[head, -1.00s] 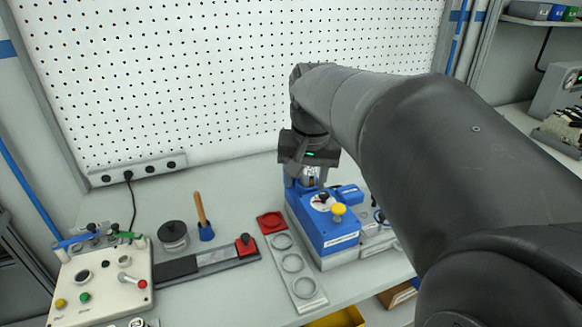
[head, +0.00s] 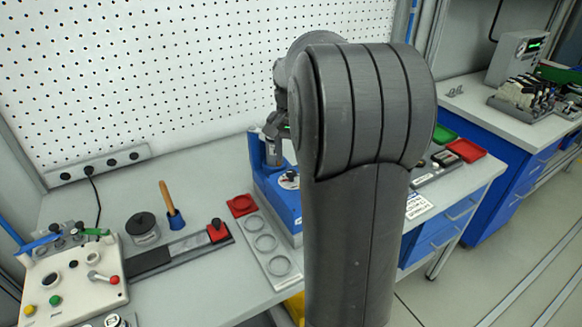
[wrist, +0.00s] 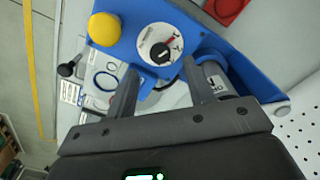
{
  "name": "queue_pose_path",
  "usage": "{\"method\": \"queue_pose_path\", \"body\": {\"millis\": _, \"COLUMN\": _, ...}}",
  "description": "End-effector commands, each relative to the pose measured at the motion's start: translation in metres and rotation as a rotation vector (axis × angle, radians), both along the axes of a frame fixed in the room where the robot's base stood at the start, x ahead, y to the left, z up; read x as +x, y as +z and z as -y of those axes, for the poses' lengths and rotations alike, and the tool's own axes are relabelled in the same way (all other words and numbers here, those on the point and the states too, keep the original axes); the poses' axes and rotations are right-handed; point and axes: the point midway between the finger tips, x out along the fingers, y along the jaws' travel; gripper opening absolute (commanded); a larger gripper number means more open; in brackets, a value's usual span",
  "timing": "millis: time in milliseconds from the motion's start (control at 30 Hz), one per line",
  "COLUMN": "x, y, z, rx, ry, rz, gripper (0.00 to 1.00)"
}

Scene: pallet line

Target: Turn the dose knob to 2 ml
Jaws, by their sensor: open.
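The blue dosing device (head: 278,196) stands on the bench, partly hidden behind my arm in the head view. Its white dial (head: 289,181) shows there beside my arm. In the wrist view the dose knob (wrist: 160,51) is black, on a round white dial with a red mark at its upper right. The scale is too small to read. My gripper (wrist: 160,67) is open and empty. Its fingertips lie on either side of the dial's lower edge in the picture, with the knob just beyond them; I cannot tell the height gap. The head view hides the fingers.
A yellow button (wrist: 105,29) is on the device, left of the dial in the wrist view. A holder with rings (head: 265,241) and a red square (head: 241,205) lies beside the device. A control box (head: 72,281) stands at the left; a wooden-handled tool (head: 170,199) stands behind.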

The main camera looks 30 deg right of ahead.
Motion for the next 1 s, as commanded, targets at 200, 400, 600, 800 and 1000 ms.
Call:
{"method": "queue_pose_path", "body": {"millis": 200, "x": 0.000, "y": -0.034, "z": 0.000, "rx": 0.001, "ry": 0.000, "rz": -0.002, "gripper": 0.48}}
{"method": "queue_pose_path", "body": {"millis": 400, "x": 0.000, "y": -0.045, "z": 0.000, "rx": 0.000, "ry": 0.001, "rz": 0.000, "gripper": 0.48}}
{"method": "queue_pose_path", "body": {"millis": 600, "x": 0.000, "y": -0.046, "z": 0.000, "rx": -0.001, "ry": 0.001, "rz": 0.001, "gripper": 0.48}}
{"method": "queue_pose_path", "body": {"millis": 800, "x": 0.000, "y": -0.046, "z": 0.000, "rx": 0.000, "ry": 0.001, "rz": 0.000, "gripper": 0.36}}
{"method": "queue_pose_path", "body": {"millis": 1000, "x": 0.000, "y": -0.046, "z": 0.000, "rx": 0.000, "ry": 0.001, "rz": 0.000, "gripper": 0.20}}
